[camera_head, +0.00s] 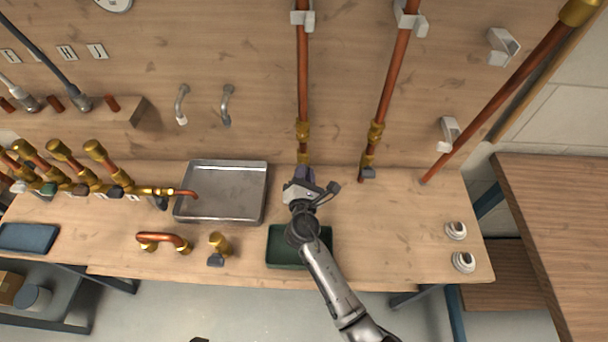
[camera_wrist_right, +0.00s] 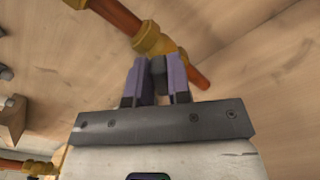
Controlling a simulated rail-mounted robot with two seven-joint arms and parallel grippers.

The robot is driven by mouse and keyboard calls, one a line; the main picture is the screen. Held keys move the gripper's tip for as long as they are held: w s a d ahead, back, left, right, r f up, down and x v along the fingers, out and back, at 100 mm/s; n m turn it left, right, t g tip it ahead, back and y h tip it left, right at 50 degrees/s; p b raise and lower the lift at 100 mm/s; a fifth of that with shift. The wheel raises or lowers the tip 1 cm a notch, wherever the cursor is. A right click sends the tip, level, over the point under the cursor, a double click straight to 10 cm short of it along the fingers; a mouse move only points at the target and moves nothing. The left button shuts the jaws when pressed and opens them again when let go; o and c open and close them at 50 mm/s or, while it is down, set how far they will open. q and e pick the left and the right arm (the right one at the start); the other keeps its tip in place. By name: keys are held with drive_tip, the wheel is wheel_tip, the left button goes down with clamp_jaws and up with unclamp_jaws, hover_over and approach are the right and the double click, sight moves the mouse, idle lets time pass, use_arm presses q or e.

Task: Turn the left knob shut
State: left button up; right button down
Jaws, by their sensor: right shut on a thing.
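The left copper pipe (camera_head: 303,85) runs down the wooden back wall to a brass valve (camera_head: 303,157) near the table. My right gripper (camera_head: 303,173) is at the foot of this valve and covers its knob in the head view. In the right wrist view, the purple fingers of my right gripper (camera_wrist_right: 159,80) are shut on the dark left knob (camera_wrist_right: 158,66), just below the brass valve body (camera_wrist_right: 155,40). The knob's exact turn is hard to tell.
A second copper pipe (camera_head: 390,85) stands to the right, with a dark knob (camera_head: 369,173) at its foot. A metal tray (camera_head: 265,205) is to the left. A green tray (camera_head: 283,262) lies under my right arm. The table's right side is mostly clear.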

drive_tip(key=shift+d+f, duration=0.1)
drive_tip(key=c, duration=1.1)
unclamp_jaws()
drive_tip(key=shift+c, duration=0.2)
drive_tip(key=shift+o, duration=0.4)
drive_tip(key=shift+w, duration=0.2)
use_arm(q)
wheel_tip(320, 180, up, 2)
drive_tip(key=shift+w+r+p, duration=0.15)
drive_tip(key=shift+p, duration=0.95)
use_arm(e)
drive_tip(key=s, duration=1.4)
drive_tip(key=shift+a, duration=0.4)
drive_tip(key=shift+w, duration=0.1)
